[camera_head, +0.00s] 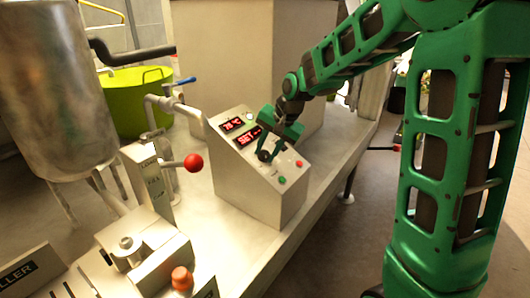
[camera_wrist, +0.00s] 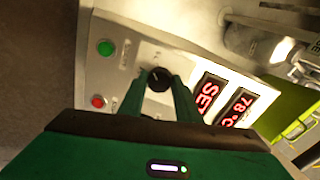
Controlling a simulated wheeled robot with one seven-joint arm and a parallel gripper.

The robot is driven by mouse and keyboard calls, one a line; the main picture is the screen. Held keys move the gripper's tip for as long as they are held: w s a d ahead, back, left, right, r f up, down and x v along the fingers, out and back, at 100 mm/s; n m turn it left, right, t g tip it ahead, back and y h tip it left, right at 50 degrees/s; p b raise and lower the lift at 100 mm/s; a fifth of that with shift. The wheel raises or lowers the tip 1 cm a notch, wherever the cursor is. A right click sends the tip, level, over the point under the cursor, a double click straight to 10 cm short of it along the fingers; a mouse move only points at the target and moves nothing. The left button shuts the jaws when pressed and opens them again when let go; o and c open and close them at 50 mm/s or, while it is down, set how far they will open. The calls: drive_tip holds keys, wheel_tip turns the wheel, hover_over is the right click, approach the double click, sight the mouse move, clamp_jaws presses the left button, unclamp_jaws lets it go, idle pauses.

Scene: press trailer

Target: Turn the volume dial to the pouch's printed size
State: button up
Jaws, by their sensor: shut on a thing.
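The volume dial (camera_wrist: 158,79) is a round black knob with a pale pointer mark on the sloped face of the control box (camera_head: 258,203). My gripper (camera_head: 268,146) is at that face, and its two green fingers are shut on the dial from both sides in the wrist view (camera_wrist: 158,90). In the head view my gripper partly hides the dial. One red display (camera_wrist: 207,93) reads "SET" with more characters cut off or hidden. The other display (camera_wrist: 237,107) reads about "78 °C". I see no pouch in either view.
A green button (camera_head: 282,180) and a red button (camera_head: 299,163) sit on the box face beside the dial. A lever with a red ball (camera_head: 194,162) stands to the left. A steel tank (camera_head: 62,85) and a lime green tub (camera_head: 135,100) stand behind. Bare bench surface lies around the box.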

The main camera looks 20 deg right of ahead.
drive_tip(key=n, duration=0.5)
drive_tip(key=shift+s+n, duration=0.1)
drive_tip(key=shift+n, duration=0.2)
drive_tip(key=n, duration=0.5)
drive_tip(key=shift+f+t, duration=0.1)
drive_tip(key=shift+t, duration=0.3)
drive_tip(key=n, duration=0.5)
drive_tip(key=shift+d+n, duration=0.15)
drive_tip(key=shift+n, duration=0.25)
drive_tip(key=shift+d+n+y, duration=0.15)
drive_tip(key=shift+n+y, duration=0.15)
drive_tip(key=shift+n, duration=1.9)
drive_tip(key=o, duration=1.1)
drive_tip(key=shift+c, duration=0.2)
